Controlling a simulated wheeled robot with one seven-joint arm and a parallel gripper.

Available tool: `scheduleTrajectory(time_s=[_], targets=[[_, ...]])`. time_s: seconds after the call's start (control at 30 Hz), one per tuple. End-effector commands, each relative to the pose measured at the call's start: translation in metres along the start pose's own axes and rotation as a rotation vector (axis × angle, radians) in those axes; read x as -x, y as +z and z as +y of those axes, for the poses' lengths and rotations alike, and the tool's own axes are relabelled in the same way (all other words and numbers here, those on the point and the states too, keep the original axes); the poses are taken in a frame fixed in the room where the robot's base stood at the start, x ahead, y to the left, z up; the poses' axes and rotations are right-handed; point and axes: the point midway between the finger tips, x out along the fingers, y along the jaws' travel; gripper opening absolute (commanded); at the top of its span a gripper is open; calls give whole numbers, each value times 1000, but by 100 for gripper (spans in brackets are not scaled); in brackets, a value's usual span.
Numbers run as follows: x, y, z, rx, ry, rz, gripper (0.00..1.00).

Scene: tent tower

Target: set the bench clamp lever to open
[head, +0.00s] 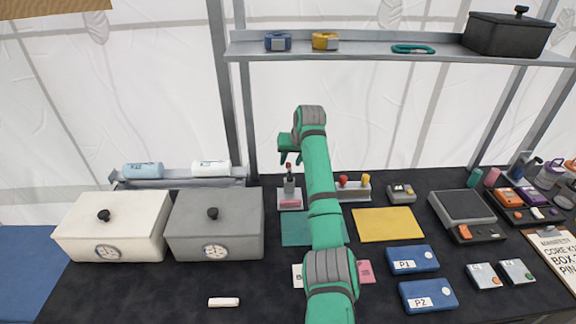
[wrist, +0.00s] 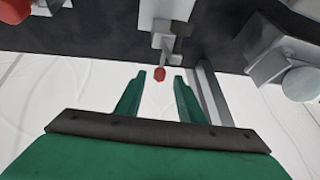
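The bench clamp (head: 290,190) stands on the dark bench behind the green mat, a grey upright on a pale base. Its lever points up and ends in a red knob (head: 289,166). In the wrist view the clamp (wrist: 165,14) is at the top centre, with the red knob (wrist: 160,75) lined up in the gap between my fingertips. My gripper (head: 290,158) is open and pointing down at the lever's top. It also shows in the wrist view (wrist: 159,76), with nothing held. I cannot tell whether the fingers reach down around the knob.
A rack with red and yellow knobs (head: 352,185) stands just right of my arm. A grey lidded box (head: 215,235) and a white one (head: 110,235) stand left. A shelf (head: 370,50) runs above and behind. Blue cases (head: 413,259) lie to the right.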

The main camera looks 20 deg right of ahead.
Motion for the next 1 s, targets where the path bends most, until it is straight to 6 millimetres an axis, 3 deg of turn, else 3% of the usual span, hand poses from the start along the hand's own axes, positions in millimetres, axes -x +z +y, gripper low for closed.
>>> scheduleTrajectory(time_s=[0.1,0.33,1.0], targets=[[22,0,0,0,-1,2,35],[48,0,-1,0,-1,0,35],[53,0,-1,0,-2,-2,35]])
